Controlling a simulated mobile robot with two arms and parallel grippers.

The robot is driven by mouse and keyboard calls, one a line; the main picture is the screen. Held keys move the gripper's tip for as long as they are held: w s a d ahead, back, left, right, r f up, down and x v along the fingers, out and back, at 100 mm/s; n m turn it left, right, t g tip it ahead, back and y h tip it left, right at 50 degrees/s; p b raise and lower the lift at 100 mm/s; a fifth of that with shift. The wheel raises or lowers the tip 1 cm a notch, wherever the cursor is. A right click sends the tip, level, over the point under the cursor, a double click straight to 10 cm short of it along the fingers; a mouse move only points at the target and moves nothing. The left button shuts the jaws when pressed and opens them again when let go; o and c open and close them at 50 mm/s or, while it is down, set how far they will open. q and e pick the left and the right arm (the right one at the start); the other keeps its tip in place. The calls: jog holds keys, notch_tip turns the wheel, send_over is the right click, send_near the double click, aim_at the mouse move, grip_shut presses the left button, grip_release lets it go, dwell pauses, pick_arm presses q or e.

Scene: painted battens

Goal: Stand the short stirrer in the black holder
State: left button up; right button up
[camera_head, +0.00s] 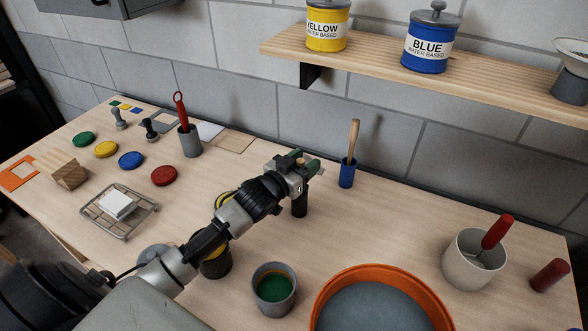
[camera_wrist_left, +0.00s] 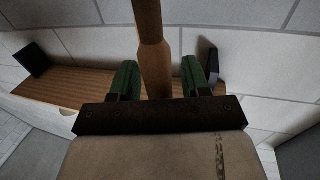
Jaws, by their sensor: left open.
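My left gripper (camera_head: 306,164) is open, with its green fingers just above the black holder (camera_head: 300,205), which stands upright on the table. In the left wrist view the wooden stirrer (camera_wrist_left: 149,35) stands between the two open green fingers of the gripper (camera_wrist_left: 158,70), with a gap on the right side. The gripper hides the stirrer's lower part and the holder's mouth, so I cannot see how the stirrer sits there. My right gripper is not in view.
A blue holder (camera_head: 346,175) with a longer wooden stirrer (camera_head: 353,140) stands to the right. A grey cup (camera_head: 190,142), a green paint cup (camera_head: 274,292), an orange basin (camera_head: 330,285) and a whitish pot (camera_head: 463,262) stand around.

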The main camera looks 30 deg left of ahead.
pick_arm(q)
jog(key=s+a+b, duration=0.2)
jog(key=s, duration=0.9)
jog(key=shift+s+a, duration=0.25)
jog(key=shift+s, duration=0.15)
